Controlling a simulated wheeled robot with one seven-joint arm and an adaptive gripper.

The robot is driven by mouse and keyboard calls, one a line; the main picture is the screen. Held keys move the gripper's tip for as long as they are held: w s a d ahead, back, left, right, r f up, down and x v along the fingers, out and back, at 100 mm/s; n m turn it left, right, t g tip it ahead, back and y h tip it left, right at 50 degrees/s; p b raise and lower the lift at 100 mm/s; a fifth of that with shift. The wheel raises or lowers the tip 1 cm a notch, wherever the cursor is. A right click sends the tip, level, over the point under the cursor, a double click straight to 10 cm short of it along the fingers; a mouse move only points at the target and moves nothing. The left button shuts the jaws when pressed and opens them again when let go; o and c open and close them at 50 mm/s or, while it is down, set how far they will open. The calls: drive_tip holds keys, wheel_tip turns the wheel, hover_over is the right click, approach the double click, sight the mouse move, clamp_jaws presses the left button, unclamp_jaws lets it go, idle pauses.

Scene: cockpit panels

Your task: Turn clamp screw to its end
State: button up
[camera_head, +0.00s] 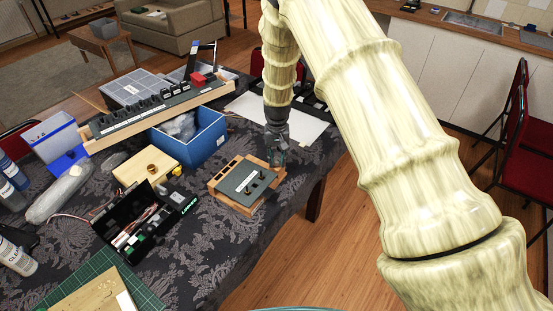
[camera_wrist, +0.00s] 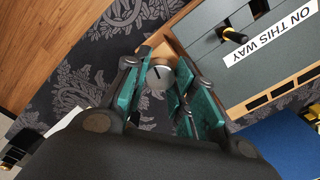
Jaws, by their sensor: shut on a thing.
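The clamp screw (camera_wrist: 159,77) has a round grey head with a dark slot. It stands on a pale wooden ledge at the edge of the grey panel box (camera_wrist: 240,52). My gripper (camera_wrist: 157,84) has its teal-padded fingers on both sides of the screw head, shut on it. In the head view my gripper (camera_head: 277,152) points down at the far right corner of the panel box (camera_head: 246,184), and the screw is hidden there. The box top carries dark knobs and, in the wrist view, a white label (camera_wrist: 272,42) reading "ON THIS WAY".
A blue bin (camera_head: 205,140) stands behind the box. A wooden board with a brass ring (camera_head: 152,168) and an open black case (camera_head: 135,222) lie left. A long switch panel (camera_head: 155,105) is at the back. The patterned cloth in front of the box is clear.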

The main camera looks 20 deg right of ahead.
sight(277, 160)
drive_tip(key=shift+m, duration=0.4)
drive_tip(key=o, duration=1)
drive_tip(key=shift+o, duration=0.2)
drive_tip(key=shift+r, duration=0.1)
wheel_tip(277, 160, up, 12)
idle(0.4)
